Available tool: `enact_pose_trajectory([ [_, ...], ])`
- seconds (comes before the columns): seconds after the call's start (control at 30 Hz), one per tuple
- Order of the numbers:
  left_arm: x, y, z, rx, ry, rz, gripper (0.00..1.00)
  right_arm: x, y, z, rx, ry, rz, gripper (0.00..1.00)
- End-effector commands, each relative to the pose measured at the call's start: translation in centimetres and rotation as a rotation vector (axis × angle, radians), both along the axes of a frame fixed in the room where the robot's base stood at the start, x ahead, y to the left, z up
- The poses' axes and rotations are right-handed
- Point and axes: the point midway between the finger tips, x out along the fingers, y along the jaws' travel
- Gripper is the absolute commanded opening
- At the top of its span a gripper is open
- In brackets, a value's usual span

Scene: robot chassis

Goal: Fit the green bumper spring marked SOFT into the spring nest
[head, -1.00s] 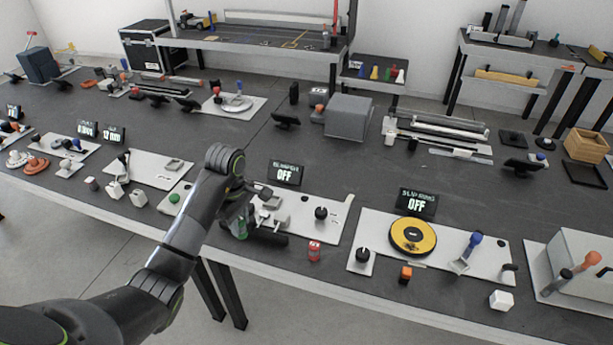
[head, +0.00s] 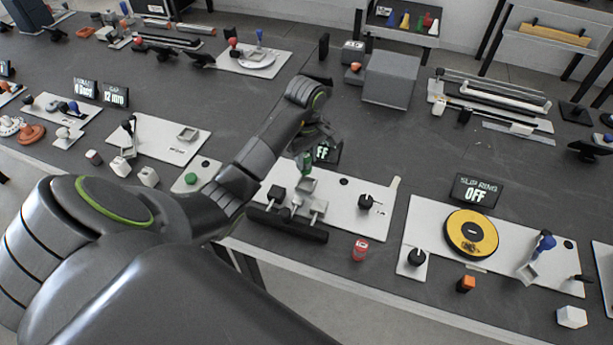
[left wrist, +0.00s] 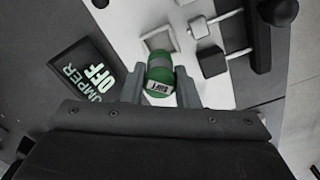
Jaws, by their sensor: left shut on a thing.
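The green bumper spring (head: 304,161) is held by my left gripper (head: 310,152) above the bumper board (head: 346,197). In the left wrist view, the spring (left wrist: 160,79) sits between the two grey fingers with its white SOFT label facing the camera. A square, light-coloured nest (left wrist: 158,39) lies just beyond the spring in that view, partly covered by it. In the head view the nest (head: 307,184) is just below the spring. The spring appears raised over the board; the exact gap cannot be told. My right gripper is not in view.
A bumper display reading OFF (left wrist: 88,78) stands close beside the gripper. Dark blocks on rods (head: 277,194) and a black bar (head: 287,225) are at the board's front. A black knob (head: 366,201) stands right. A red cylinder (head: 360,249) is near the table edge.

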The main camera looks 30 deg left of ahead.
Motion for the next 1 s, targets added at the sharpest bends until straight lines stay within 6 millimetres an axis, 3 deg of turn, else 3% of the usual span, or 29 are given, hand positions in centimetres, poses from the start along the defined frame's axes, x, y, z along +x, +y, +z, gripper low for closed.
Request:
enact_pose_trajectory([
  [0.03,0.0,0.0,-0.9,0.000,-0.001,0.000,0.01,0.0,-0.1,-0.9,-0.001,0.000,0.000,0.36],
  [0.17,0.0,-0.1,-1.6,-0.001,0.001,0.000,0.01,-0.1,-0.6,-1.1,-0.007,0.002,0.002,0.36],
  [0.27,-0.1,-0.1,-3.3,-0.002,0.004,0.001,0.01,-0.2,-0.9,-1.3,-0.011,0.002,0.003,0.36],
  [0.43,-0.1,0.0,-5.3,-0.001,0.002,0.001,0.01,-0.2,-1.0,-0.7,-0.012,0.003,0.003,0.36],
  [0.87,0.0,0.0,-6.3,0.000,-0.001,0.000,0.01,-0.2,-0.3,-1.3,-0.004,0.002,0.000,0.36],
  [0.9,0.0,0.0,-6.1,0.000,-0.001,0.000,0.32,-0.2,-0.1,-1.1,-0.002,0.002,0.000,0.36],
  [1.0,0.0,0.0,-6.1,0.000,-0.001,0.000,0.45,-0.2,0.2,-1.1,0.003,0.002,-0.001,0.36],
])
